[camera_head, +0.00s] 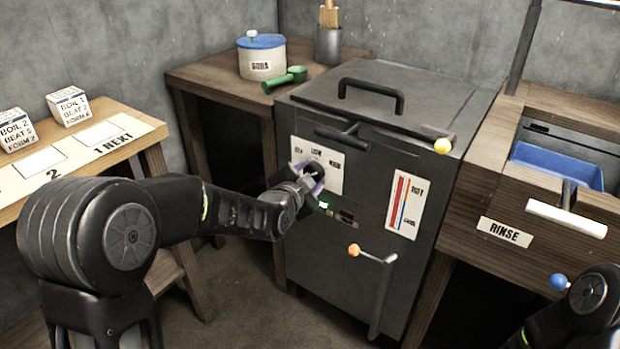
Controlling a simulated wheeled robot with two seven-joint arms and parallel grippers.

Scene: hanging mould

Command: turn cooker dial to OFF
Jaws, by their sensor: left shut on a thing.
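The cooker (400,128) is a dark grey metal box in the middle of the camera_head view. Its dial plate (329,160) is white, with lettering along the top that reads roughly OFF, LOW and a third word. My left gripper (312,181) is at the dial, shut on it. The gripper hides most of the dial, so I cannot tell where it points. A small green light (323,206) shows just below the plate. Part of my right arm (585,300) shows at the bottom right, but its gripper is out of view.
A red-and-blue gauge marked HOT (405,204) and an orange-knobbed lever (372,254) are on the cooker's front. A yellow-knobbed bar (442,146) sticks out at its top edge. A RINSE station (540,215) is right.

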